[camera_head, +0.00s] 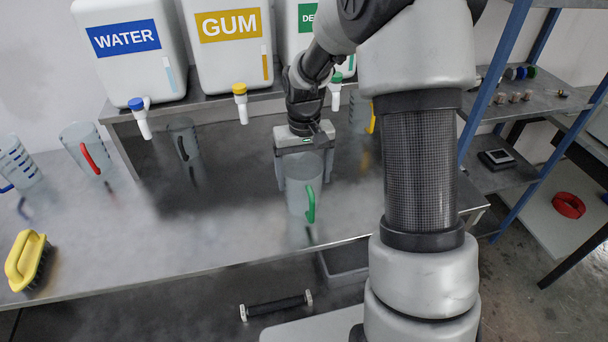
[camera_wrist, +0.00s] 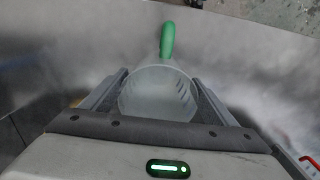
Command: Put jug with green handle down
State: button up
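The jug with the green handle (camera_head: 302,190) is a translucent, upright jug near the front middle of the metal table. Its green handle faces right and toward the front in the head view. My gripper (camera_head: 298,178) is above and around it, with one finger on each side of the jug body. In the wrist view the jug (camera_wrist: 158,96) sits between the two fingers, with its green handle (camera_wrist: 167,40) pointing away from the gripper. The fingers appear to be against its walls. Its base looks at or very near the table top, but contact is not clear.
The metal table (camera_head: 210,235) has free room left of the jug. Jugs with a red handle (camera_head: 86,150), a black handle (camera_head: 184,140) and a blue handle (camera_head: 18,165) stand leftward. A yellow brush (camera_head: 27,262) lies front left. WATER (camera_head: 130,50) and GUM (camera_head: 230,45) containers stand behind.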

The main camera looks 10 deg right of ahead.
jog(key=o, duration=0.3)
